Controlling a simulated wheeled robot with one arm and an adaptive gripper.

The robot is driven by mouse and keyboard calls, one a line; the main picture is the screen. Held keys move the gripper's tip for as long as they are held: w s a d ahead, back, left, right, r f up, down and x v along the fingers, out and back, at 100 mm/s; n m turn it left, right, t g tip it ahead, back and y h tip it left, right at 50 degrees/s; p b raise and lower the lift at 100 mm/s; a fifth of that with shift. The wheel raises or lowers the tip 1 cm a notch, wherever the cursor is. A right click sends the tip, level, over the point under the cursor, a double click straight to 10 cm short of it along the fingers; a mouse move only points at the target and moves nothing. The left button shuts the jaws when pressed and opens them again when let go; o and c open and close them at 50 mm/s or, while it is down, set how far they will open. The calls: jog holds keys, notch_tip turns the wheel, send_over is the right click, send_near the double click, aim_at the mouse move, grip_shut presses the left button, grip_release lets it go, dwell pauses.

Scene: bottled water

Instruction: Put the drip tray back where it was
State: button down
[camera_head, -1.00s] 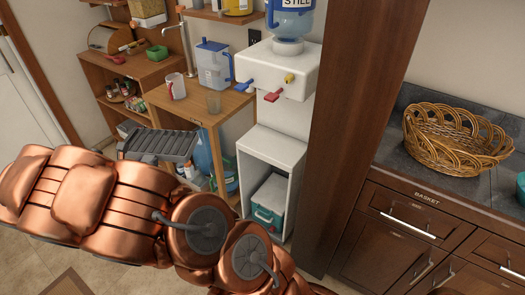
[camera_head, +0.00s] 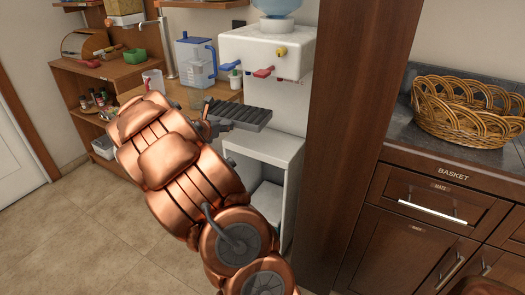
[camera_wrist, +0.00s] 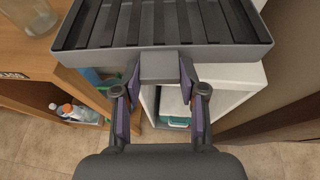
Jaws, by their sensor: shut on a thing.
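The drip tray is dark grey with raised slats; in the head view the drip tray (camera_head: 240,114) is held up in front of the water dispenser (camera_head: 265,55), below its taps. In the wrist view the drip tray (camera_wrist: 165,25) fills the top, with a short tab toward me. My gripper (camera_wrist: 161,82) is shut on that tab, one finger on each side. In the head view my gripper (camera_head: 208,125) is mostly hidden behind my arm. The tray looks roughly level and above the white dispenser stand (camera_head: 270,147). I cannot tell whether it touches the dispenser.
A wooden table (camera_head: 190,95) with a filter jug (camera_head: 196,62) and a white mug (camera_head: 153,82) stands to the left. A dark wooden pillar (camera_head: 360,120) stands close on the right. Beyond it are a wicker basket (camera_head: 465,110) and drawers.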

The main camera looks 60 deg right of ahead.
aim_at(251, 124)
jog(key=shift+m+g, duration=0.5)
jog(key=shift+g, duration=0.2)
jog(key=s+d+b, duration=0.1)
jog(key=s+d, duration=0.1)
jog(key=s+d+f+b, duration=0.1)
jog(key=s+d, duration=0.1)
jog(key=d, duration=0.1)
jog(key=s+d+b, duration=0.2)
jog(key=d, duration=0.1)
jog(key=shift+s+d+f, duration=0.2)
jog(key=shift+f, duration=0.1)
notch_tip(251, 124, down, 10)
jog(key=b, duration=0.3)
jog(key=shift+r, duration=0.15)
jog(key=shift+d+f, duration=0.1)
jog(key=shift+f, duration=0.1)
jog(key=c, duration=0.7)
grip_release()
jog(key=shift+o, duration=0.2)
jog(key=shift+r, duration=0.15)
jog(key=shift+r, duration=0.1)
jog(key=p+v, duration=0.1)
jog(key=v, duration=1.1)
jog(key=shift+p, duration=0.4)
